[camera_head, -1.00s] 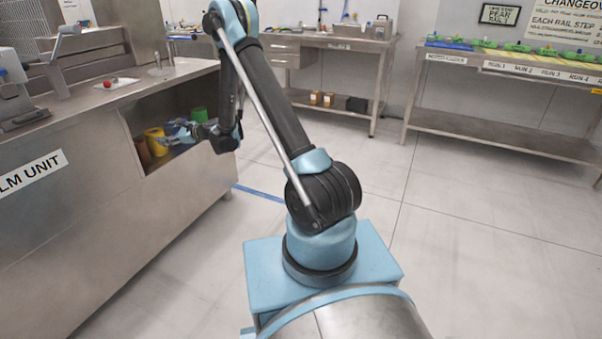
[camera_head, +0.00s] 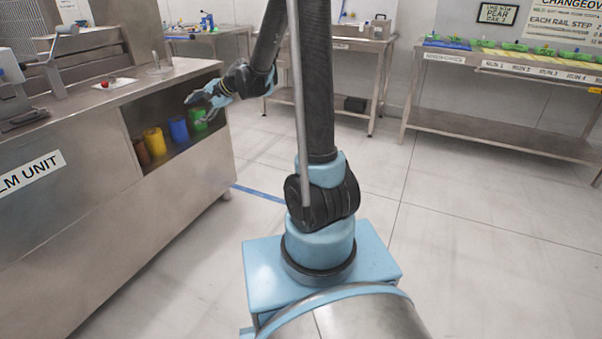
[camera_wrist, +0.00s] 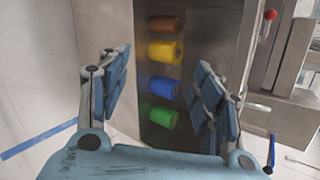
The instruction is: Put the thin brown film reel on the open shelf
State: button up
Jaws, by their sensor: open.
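A brown reel (camera_head: 142,152) stands at the left end of a row in the open shelf recess (camera_head: 180,152) of the steel unit. It also shows at the top of the row in the wrist view (camera_wrist: 165,23). A yellow reel (camera_head: 155,141), a blue reel (camera_head: 178,130) and a green reel (camera_head: 198,119) stand beside it. I cannot judge how thin the brown reel is. My gripper (camera_head: 203,98) is open and empty, just outside the recess at its right end. In the wrist view its spread fingers (camera_wrist: 162,72) frame the row, with the reels beyond them.
The unit's counter (camera_head: 150,78) overhangs the recess and carries a lever device (camera_head: 55,50). A far table (camera_head: 340,42) and a long table with green rails (camera_head: 510,60) stand behind. The floor (camera_head: 460,230) at right is clear.

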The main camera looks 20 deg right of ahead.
jog(key=s+d+f+n+g+h, duration=0.1)
jog(key=s+d+f+n+h, duration=0.1)
jog(key=s+d, duration=0.8)
jog(key=s+d+f+n+g+h, duration=0.1)
jog(key=s+d+f+n+h, duration=0.2)
jog(key=s+d, duration=0.7)
jog(key=s+d+f+n+g+h, duration=0.1)
jog(key=s+d+f+n+h, duration=0.2)
jog(key=s+d, duration=0.7)
jog(key=s+n+h, duration=0.1)
jog(key=s, duration=0.7)
jog(key=shift+n+h, duration=0.3)
jog(key=shift+w, duration=0.1)
